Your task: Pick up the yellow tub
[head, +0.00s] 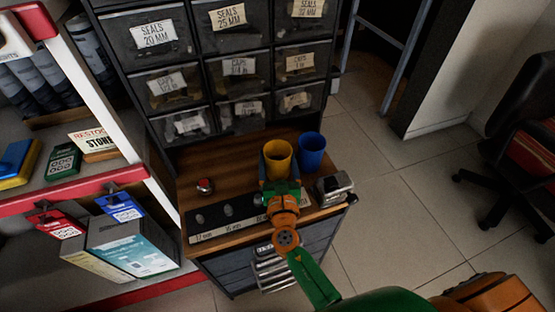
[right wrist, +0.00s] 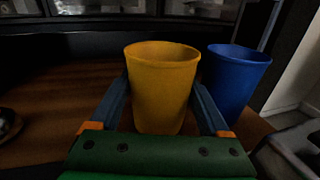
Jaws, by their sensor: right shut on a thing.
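The yellow tub (head: 276,160) stands upright on the wooden top of the drawer cabinet, just left of a blue tub (head: 312,151). My right gripper (head: 278,172) reaches it from the front, with one finger on each side. In the right wrist view the yellow tub (right wrist: 161,90) sits between the two fingers (right wrist: 162,108), and the gripper is shut on it. The blue tub (right wrist: 234,80) is close behind the right finger there. Whether the yellow tub touches the wood is hard to tell. My left gripper is not in view.
A wooden worktop (head: 225,160) carries a small red-topped item (head: 205,186) at left, a labelled dark strip (head: 225,220) in front and a grey metal thing (head: 333,187) at right. Drawers of seals and caps (head: 240,70) rise behind. Shelves (head: 95,185) stand at left.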

